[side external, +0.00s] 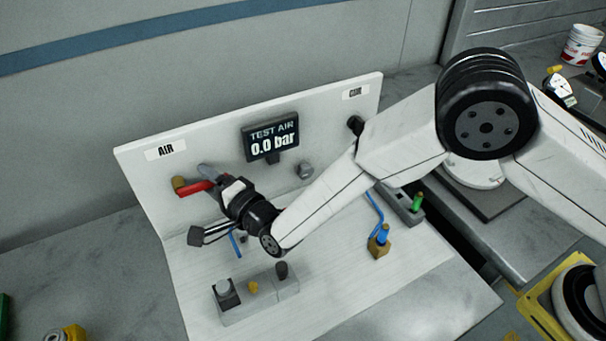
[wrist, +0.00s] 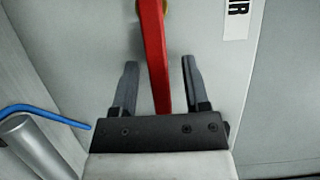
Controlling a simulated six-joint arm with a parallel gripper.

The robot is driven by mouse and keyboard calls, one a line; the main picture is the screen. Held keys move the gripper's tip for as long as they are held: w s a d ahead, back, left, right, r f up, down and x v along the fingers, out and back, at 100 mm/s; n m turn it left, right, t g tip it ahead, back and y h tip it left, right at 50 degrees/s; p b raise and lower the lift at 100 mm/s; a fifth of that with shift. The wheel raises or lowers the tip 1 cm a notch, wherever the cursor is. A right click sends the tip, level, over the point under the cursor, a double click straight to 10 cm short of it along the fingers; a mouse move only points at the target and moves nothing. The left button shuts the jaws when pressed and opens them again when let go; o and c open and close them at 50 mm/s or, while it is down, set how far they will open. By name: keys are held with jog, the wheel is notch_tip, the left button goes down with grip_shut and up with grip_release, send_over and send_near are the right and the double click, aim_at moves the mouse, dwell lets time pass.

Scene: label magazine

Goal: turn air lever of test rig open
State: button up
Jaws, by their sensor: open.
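The air lever (side external: 194,188) is a red handle on a brass fitting (side external: 179,184), mounted on the white upright panel (side external: 225,150) below the "AIR" label (side external: 166,151). In the wrist view the red lever (wrist: 153,55) runs from the brass pivot at the top down between my two fingers. My gripper (wrist: 160,80) is open, with one finger on each side of the lever and a visible gap on both sides. In the side view my gripper (side external: 208,180) is at the lever, and its fingers partly hide it. The display (side external: 270,136) reads "TEST AIR 0.0 bar".
A grey block (side external: 256,296) with several small parts stands on the rig base below my wrist. A blue bent tube and a brass block (side external: 378,247) stand to the right. A grey knob (side external: 305,170) sits on the panel. A white bucket (side external: 582,45) is far back right.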

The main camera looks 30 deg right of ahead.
grip_shut()
dwell(1.4)
